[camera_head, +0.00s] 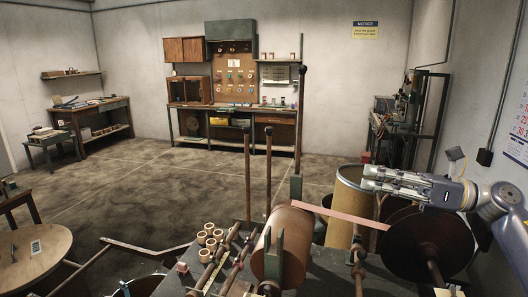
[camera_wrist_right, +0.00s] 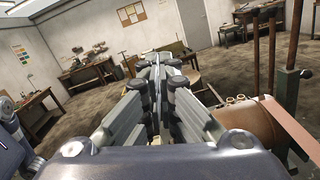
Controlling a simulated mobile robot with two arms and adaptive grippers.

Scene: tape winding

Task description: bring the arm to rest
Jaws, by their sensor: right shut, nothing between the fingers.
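My right gripper (camera_head: 372,179) comes in from the right in the head view, held above and beside the winding machine. Its fingers are closed together with nothing between them, and they also show shut in the right wrist view (camera_wrist_right: 160,62). A pinkish tape strip (camera_head: 345,216) runs from the copper-coloured drum (camera_head: 283,243) to the dark round reel (camera_head: 432,240) below the gripper. The gripper is apart from the tape. The drum shows at the right in the wrist view (camera_wrist_right: 257,125). My left gripper is not in view.
Upright posts with handles (camera_head: 301,105) rise beside the drum. A tan barrel (camera_head: 349,204) stands behind the tape, close to the gripper. Several small copper rolls (camera_head: 209,237) sit left of the drum. A round wooden table (camera_head: 35,250) is at the left. The middle floor (camera_head: 180,185) is clear.

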